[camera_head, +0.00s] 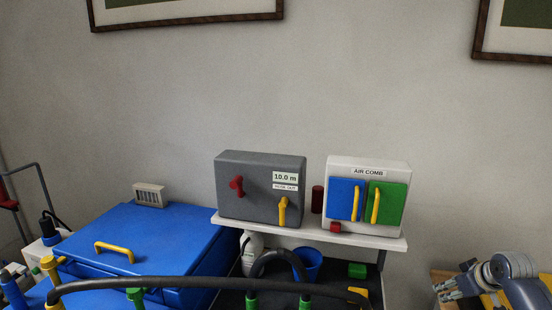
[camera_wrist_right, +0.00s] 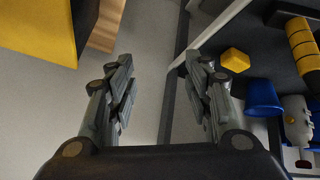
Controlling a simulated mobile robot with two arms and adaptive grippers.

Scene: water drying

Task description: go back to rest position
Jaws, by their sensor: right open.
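My right gripper (camera_head: 458,286) is at the lower right edge of the head view, apart from the shelf unit. In the right wrist view my right gripper (camera_wrist_right: 165,85) shows its two grey fingers spread wide, with only grey floor and a shelf edge visible between them. Nothing is held. My left gripper does not show in the head view.
A grey box (camera_head: 258,187) and a white AIR COMB box (camera_head: 343,168) stand on a white shelf (camera_head: 320,233). A blue chest (camera_head: 165,235) with a yellow handle is at left. A black hose (camera_head: 190,283) crosses the front. A blue cup (camera_wrist_right: 262,98) is right of the gripper.

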